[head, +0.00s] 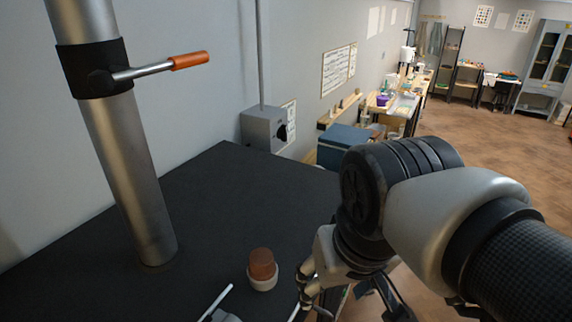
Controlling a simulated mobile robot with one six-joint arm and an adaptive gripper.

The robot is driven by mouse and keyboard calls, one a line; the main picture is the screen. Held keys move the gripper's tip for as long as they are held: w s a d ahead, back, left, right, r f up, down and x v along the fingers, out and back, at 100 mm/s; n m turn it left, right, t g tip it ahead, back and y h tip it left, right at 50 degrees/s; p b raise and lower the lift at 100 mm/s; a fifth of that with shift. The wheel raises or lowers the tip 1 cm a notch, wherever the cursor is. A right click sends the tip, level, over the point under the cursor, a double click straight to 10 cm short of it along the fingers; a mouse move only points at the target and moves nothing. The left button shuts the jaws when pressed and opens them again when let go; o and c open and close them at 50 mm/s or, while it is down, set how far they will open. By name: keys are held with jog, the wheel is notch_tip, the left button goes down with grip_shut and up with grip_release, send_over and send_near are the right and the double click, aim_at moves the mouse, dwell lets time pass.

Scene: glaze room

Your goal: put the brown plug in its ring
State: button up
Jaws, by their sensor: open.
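The brown plug (262,261) is a reddish-brown, slightly tapered cylinder. It stands upright at a pale cream ring (263,284) on the black tabletop, near the bottom middle of the head view. The ring surrounds its lower end; I cannot tell how deep the plug sits or whether it is fully seated. My gripper (357,304) hangs below my wrist, to the right of the plug and apart from it. Its dark fingers look spread, with nothing seen between them. The fingertips are partly cut off by the bottom edge.
A thick metal post (135,190) with an orange-handled lever (190,61) stands on the black table (215,195) at left. A pale rod (218,301) lies near the bottom edge. A grey switch box (262,129) is on the wall. The tabletop behind the plug is clear.

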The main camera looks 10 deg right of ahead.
jog(key=s+d+f+t, duration=0.1)
jog(key=s+d+f, duration=0.1)
jog(key=s+f, duration=0.3)
jog(key=shift+s+d, duration=0.3)
jog(key=shift+s, duration=0.05)
jog(key=shift+f, duration=0.15)
